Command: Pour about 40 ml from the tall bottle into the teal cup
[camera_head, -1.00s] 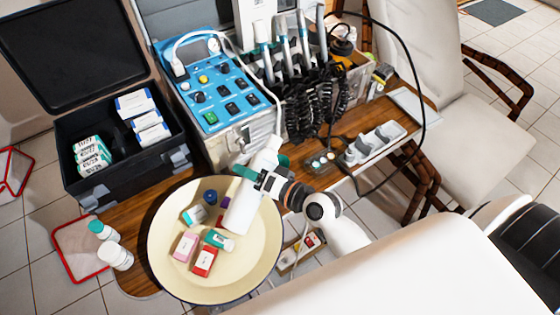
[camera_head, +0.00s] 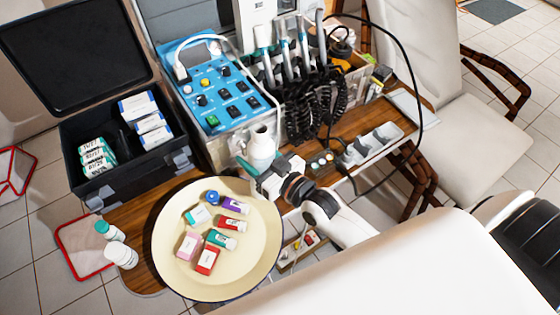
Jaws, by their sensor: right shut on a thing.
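The tall bottle (camera_head: 261,145) is white and stands close to upright in my right gripper, its open mouth facing up. My right gripper (camera_head: 262,165) is shut on its lower body, with teal patches showing at both sides of the bottle. They hold it beyond the far rim of the cream plate, in front of the blue-topped unit. Whether the bottle's base touches anything is hidden by the gripper. I cannot make out a separate teal cup. My left gripper is not in view.
The round cream plate (camera_head: 240,270) holds several small boxes and a blue round item (camera_head: 211,197). White bottles (camera_head: 121,255) stand at its left. Behind are an open black case (camera_head: 68,160), the blue control panel (camera_head: 215,85) and black coiled cords (camera_head: 315,105). A white power strip (camera_head: 375,140) lies right.

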